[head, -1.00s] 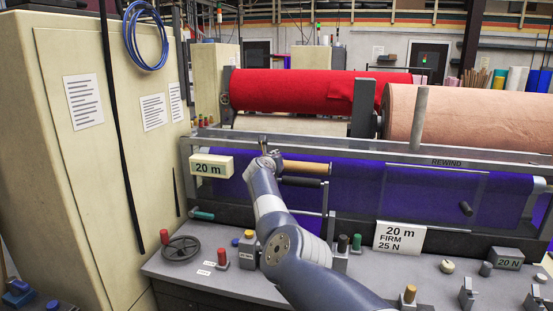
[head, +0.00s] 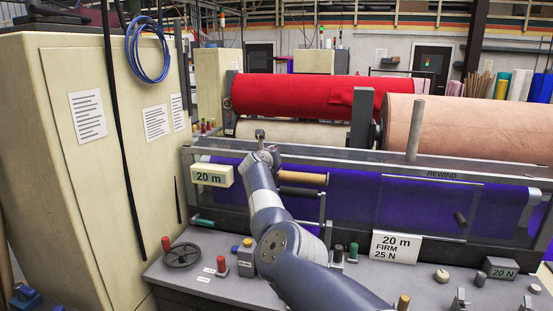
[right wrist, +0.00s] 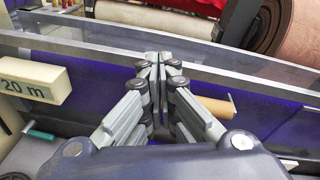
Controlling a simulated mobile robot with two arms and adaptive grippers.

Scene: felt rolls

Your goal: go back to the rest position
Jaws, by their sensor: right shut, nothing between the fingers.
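My right arm reaches up from the bottom of the head view across the grey console. Its gripper (head: 261,135) is in front of the pale strip below the red felt roll (head: 300,97), above the frame's rail. In the right wrist view the gripper (right wrist: 155,60) has its fingers together with nothing between them. It points over the clear panel's top edge, and the tan roller (right wrist: 218,104) shows to its right, partly hidden by a finger. My left gripper is not in view.
The rewind frame holds purple felt (head: 420,200) behind a clear panel. A peach roll (head: 470,128) is at right. A "20 m" block (head: 212,174) is left of my arm. The console (head: 205,262) carries knobs and a handwheel (head: 181,255). A cream cabinet (head: 75,180) stands at left.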

